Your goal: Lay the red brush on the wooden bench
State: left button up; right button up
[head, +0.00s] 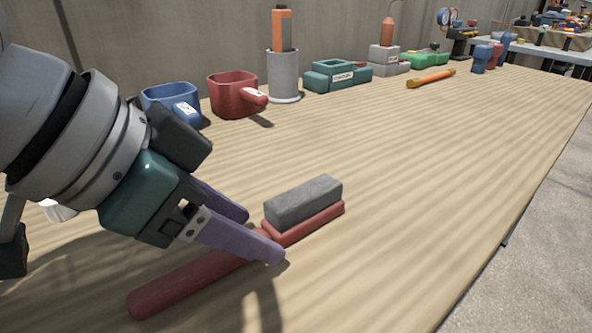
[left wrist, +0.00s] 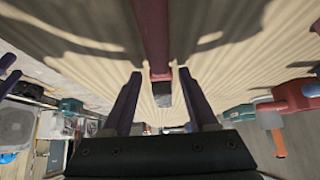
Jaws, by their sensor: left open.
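The red brush (head: 185,284) lies on the wooden bench (head: 420,180), its long handle toward the front left and its grey block (head: 304,202) on top of the red head. My left gripper (head: 263,237) is open, its two purple fingers low over the brush where handle and head meet. The near finger hides part of the handle. In the left wrist view the brush (left wrist: 152,35) runs between the spread fingers of my left gripper (left wrist: 160,78), with a gap on both sides. Nothing is held. My right gripper is out of sight.
Along the back stand a blue mug (head: 172,101), a red mug (head: 236,95), a grey cylinder (head: 284,76) with an orange tool, and a teal block (head: 337,76). An orange rod (head: 431,78) lies farther off. The bench's middle and right are clear up to its right edge.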

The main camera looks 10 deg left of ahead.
pick_arm(q)
jog(key=p+v, duration=0.4)
jog(key=v, duration=0.5)
jog(key=shift+a+r, duration=0.1)
jog(key=shift+r, duration=0.15)
jog(key=p+v, duration=0.2)
jog(key=p, duration=0.2)
jog(key=shift+s+a+r, duration=0.1)
jog(key=shift+s+r, duration=0.1)
